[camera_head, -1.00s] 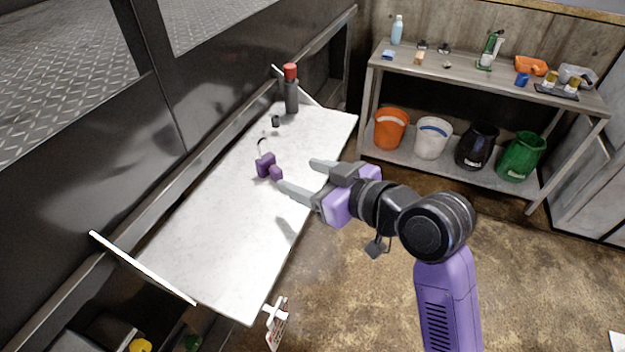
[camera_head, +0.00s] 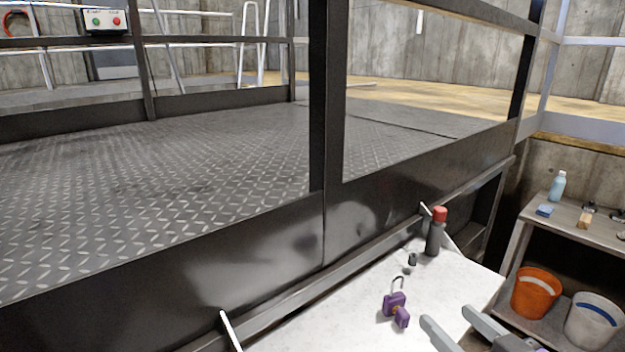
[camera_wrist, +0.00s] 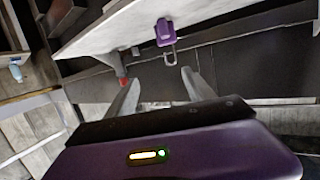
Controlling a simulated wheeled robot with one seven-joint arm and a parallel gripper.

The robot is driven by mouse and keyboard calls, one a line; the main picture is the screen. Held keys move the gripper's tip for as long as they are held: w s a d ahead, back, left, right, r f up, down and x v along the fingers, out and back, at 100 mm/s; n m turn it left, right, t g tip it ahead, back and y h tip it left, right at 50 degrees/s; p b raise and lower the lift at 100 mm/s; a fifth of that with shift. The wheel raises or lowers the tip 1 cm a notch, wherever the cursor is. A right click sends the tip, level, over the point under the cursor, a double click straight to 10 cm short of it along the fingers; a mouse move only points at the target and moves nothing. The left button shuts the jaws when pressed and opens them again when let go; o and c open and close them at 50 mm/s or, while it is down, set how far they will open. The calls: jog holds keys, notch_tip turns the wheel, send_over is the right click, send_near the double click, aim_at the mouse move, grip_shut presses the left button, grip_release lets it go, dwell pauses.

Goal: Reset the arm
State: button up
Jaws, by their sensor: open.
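My gripper (camera_head: 454,330) shows at the bottom edge of the head view, with its two grey fingers apart and nothing between them. It is over the right edge of a white marbled shelf (camera_head: 350,325), close to a purple padlock (camera_head: 396,308) but not touching it. The padlock lies on the shelf, its dark shackle pointing up in the picture. In the wrist view the open fingers (camera_wrist: 158,88) point toward the shelf, and the padlock (camera_wrist: 165,32) is beyond them. The rest of my arm is out of the head view.
A dark bottle with a red cap (camera_head: 434,232) stands at the shelf's far end, near a small black item (camera_head: 412,259). A dark metal wall (camera_head: 250,265) and railed platform run behind the shelf. At right, a rack holds an orange bucket (camera_head: 535,293) and a white bucket (camera_head: 594,320).

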jog(key=s+a+f, duration=0.1)
jog(key=s+f, duration=0.3)
jog(key=s, duration=0.7)
jog(key=s+a+f+m+h, duration=0.1)
jog(key=s+f, duration=0.3)
jog(key=s, duration=0.7)
jog(key=s+a+f+h, duration=0.1)
jog(key=s+f, duration=0.4)
jog(key=s, duration=0.6)
jog(key=shift+a+m, duration=0.3)
jog(key=shift+a, duration=0.2)
